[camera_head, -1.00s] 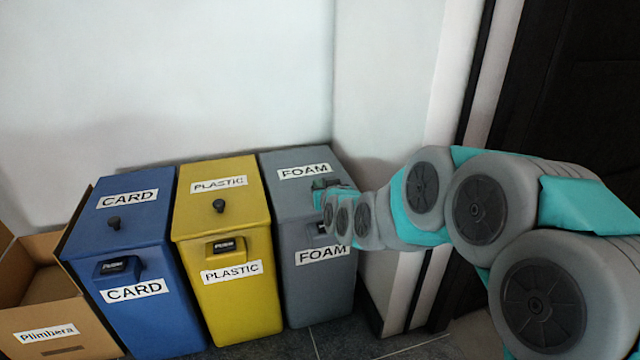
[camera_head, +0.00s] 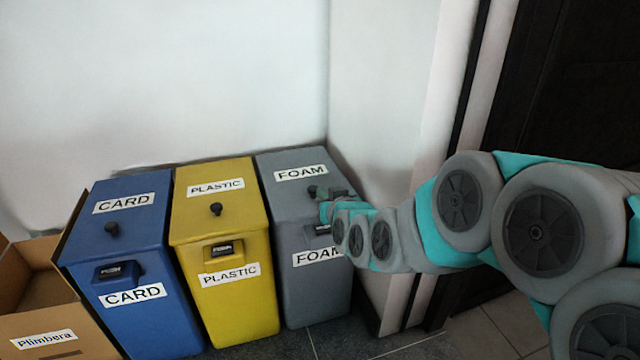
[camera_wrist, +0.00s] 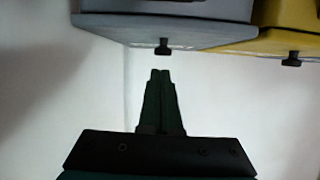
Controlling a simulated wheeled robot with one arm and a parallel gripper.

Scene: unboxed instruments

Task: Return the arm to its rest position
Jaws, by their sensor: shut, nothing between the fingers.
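My arm reaches in from the right in the head view, with my gripper (camera_head: 322,192) at its far end in front of the lid of the grey FOAM bin (camera_head: 290,222). In the wrist view my gripper (camera_wrist: 160,76) is shut, its two dark fingers together with nothing between them. The fingertips lie just below the bin's dark knob (camera_wrist: 163,47) in that picture, with a visible gap. In the head view the gripper and wrist hide part of the FOAM bin's front and lid.
A yellow PLASTIC bin (camera_head: 238,306) and a blue CARD bin (camera_head: 160,325) stand left of the grey bin. An open cardboard box (camera_head: 85,346) is at far left. White walls (camera_head: 385,90) close in behind; a dark door (camera_head: 585,80) is at right.

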